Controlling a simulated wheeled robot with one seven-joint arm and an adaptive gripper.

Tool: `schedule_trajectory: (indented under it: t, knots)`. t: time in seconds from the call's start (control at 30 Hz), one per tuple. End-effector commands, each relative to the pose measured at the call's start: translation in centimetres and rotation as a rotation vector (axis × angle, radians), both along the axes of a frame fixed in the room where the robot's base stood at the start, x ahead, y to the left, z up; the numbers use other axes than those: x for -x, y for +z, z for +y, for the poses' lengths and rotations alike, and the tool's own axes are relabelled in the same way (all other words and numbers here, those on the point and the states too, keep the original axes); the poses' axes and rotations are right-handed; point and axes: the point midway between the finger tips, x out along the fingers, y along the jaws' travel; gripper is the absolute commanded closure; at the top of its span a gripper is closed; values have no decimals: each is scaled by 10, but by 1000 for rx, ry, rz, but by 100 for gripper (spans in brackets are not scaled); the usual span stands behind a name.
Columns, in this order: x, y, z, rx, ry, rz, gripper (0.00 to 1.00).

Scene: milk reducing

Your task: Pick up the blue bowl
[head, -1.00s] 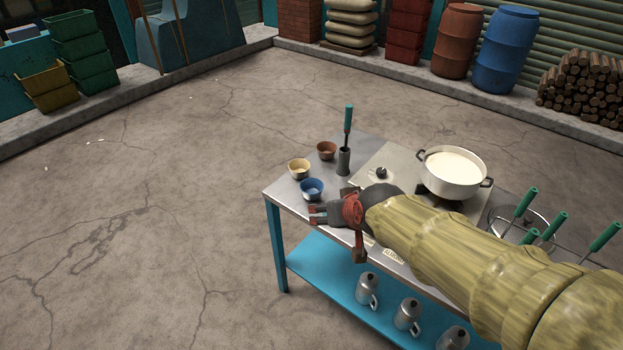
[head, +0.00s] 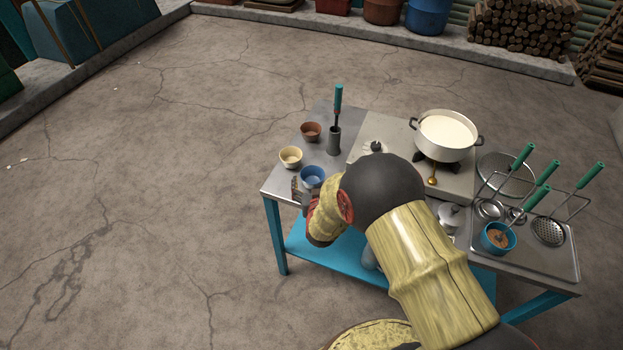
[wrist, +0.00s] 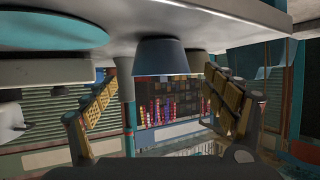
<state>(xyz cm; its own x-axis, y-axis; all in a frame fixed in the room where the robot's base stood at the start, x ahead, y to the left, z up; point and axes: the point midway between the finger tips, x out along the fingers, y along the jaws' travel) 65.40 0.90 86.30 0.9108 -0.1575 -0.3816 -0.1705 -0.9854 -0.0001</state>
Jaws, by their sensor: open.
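The blue bowl (head: 312,175) stands upright on the grey metal table (head: 279,187), near its left front corner. My gripper (head: 299,190) is low at the table's front edge, just in front of the bowl and slightly left. It is partly hidden by my arm. The wrist view is upside down. There, the blue bowl (wrist: 160,56) is ahead, between the directions of the two spread fingers of my gripper (wrist: 162,92). The gripper is open and empty, with no clear contact on the bowl.
A cream bowl (head: 290,157) and a brown bowl (head: 311,131) stand behind the blue one. A grey holder (head: 333,141) with a green-handled tool is to the right. A white milk pot (head: 445,138) sits on the stove. A blue cup (head: 497,239) stands farther right among utensils.

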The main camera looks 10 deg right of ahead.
Motion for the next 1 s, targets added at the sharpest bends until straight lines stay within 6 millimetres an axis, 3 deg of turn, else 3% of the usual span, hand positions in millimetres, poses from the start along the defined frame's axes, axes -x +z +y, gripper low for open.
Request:
schedule_trajectory:
  t: [0.4, 0.7, 1.0]
  knots:
    - [-44, -26, -7, 0, 0, 1, 16]
    - [-49, -26, -8, 0, 0, 2, 16]
    - [-49, -26, -8, 0, 0, 2, 32]
